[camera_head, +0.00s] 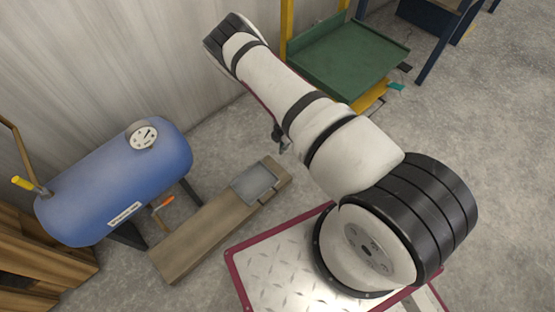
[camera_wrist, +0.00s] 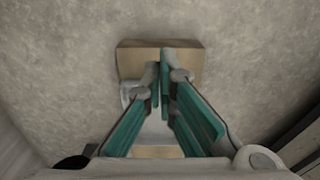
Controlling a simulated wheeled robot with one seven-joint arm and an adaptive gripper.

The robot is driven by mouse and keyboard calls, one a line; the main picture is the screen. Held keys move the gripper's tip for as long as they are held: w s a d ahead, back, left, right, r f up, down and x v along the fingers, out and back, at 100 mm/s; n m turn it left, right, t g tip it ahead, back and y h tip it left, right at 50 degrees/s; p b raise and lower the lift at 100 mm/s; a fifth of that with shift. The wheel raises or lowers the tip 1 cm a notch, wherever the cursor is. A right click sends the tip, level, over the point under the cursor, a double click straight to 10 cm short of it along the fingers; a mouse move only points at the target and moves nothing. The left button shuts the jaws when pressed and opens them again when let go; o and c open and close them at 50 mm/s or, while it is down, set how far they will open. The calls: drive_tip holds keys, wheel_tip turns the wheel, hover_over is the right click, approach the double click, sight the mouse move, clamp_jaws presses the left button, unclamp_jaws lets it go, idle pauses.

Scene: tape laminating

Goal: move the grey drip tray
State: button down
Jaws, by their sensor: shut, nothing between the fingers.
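The grey drip tray (camera_head: 254,184) is a small, shallow rectangle lying on the right end of a wooden plank (camera_head: 205,235) on the floor. In the wrist view, part of the grey tray (camera_wrist: 127,93) shows behind and beside my gripper (camera_wrist: 161,80), with the plank's end (camera_wrist: 135,61) beyond it. My gripper's teal-padded fingers are shut with nothing between them and point down over the tray, hiding much of it. I cannot tell how high above it they are. In the head view my arm hides most of the gripper; only a dark bit shows above the tray.
A blue pressure tank (camera_head: 115,185) with a gauge stands left of the plank, with an orange-handled valve (camera_head: 163,202) close to the plank. A green platform (camera_head: 345,60) in a yellow frame is at the back. Open concrete floor lies right of it.

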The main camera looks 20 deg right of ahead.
sight(275, 169)
drive_tip(key=f+b, duration=0.5)
drive_tip(key=f, duration=0.5)
drive_tip(key=shift+a+f, duration=0.2)
drive_tip(key=a, duration=0.1)
drive_tip(key=s+a, duration=0.1)
drive_tip(key=shift+a+r+b, duration=0.25)
drive_tip(key=shift+a+b, duration=0.1)
drive_tip(key=shift+b, duration=0.05)
drive_tip(key=shift+s+a+r, duration=0.1)
drive_tip(key=shift+a, duration=0.25)
drive_tip(key=shift+a, duration=0.1)
